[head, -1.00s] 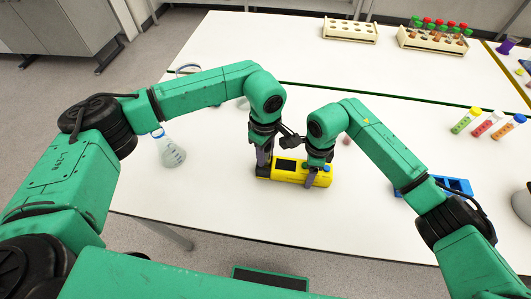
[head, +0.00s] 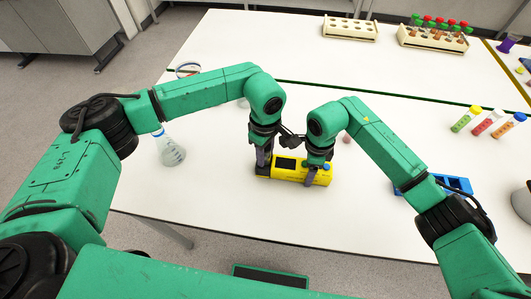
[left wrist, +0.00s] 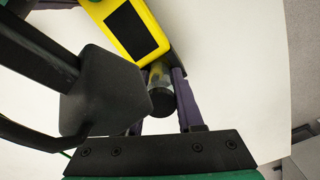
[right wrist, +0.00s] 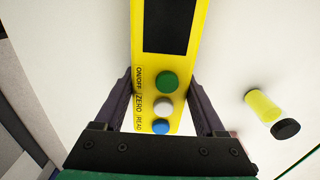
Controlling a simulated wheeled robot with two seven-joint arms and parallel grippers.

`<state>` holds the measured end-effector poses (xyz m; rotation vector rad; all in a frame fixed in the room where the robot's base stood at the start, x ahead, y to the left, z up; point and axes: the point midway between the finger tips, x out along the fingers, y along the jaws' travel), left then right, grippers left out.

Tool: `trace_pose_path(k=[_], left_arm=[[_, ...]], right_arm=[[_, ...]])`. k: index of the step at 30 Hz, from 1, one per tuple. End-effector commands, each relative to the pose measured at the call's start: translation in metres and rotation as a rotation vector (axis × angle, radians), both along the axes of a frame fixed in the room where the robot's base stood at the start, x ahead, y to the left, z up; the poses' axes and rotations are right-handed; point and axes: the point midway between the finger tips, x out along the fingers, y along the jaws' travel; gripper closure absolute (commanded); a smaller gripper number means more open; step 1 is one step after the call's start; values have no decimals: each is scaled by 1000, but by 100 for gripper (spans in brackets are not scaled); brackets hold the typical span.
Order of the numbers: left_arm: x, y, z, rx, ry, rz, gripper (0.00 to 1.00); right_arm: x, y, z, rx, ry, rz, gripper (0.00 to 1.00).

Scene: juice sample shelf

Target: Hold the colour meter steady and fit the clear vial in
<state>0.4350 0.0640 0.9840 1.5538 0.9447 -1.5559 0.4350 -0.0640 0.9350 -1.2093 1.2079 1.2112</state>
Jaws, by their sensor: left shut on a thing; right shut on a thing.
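The yellow colour meter (head: 291,169) lies on the white table with its dark screen up. My right gripper (right wrist: 160,100) is shut across its button end, with green, white and blue buttons between the fingers. My left gripper (head: 263,161) is at the opposite end of the meter. In the left wrist view its purple fingers (left wrist: 160,98) are shut on the clear vial (left wrist: 157,73), whose black cap faces the camera. The vial's glass is at the meter's end; how deep it sits I cannot tell. The left finger is partly hidden by a dark part.
A yellow vial with a black cap (right wrist: 266,111) is beside the meter in the right wrist view. A flask (head: 170,151) stands at left, a blue rack (head: 458,184) at right. Coloured tubes (head: 484,124) and wooden racks (head: 350,28) are farther back.

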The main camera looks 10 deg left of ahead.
Motion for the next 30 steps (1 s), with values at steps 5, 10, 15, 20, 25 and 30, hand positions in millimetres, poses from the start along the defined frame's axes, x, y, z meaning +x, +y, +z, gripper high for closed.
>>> trace_pose_path(k=[5,10,15,20,25,30], left_arm=[[0,0,8,-2,-1,0,100],[0,0,9,-2,-1,0,100],[0,0,9,-2,-1,0,100],[0,0,8,-2,-1,0,100],[0,0,5,-2,-2,0,100],[0,0,1,-3,-1,0,100]], right_arm=[[0,0,1,1,-2,0,100],[1,0,1,0,-1,-1,100],[1,0,0,0,-1,-1,100],[1,0,0,0,-1,-1,100],[1,0,0,0,-1,-1,100],[1,0,0,0,-2,-1,100]])
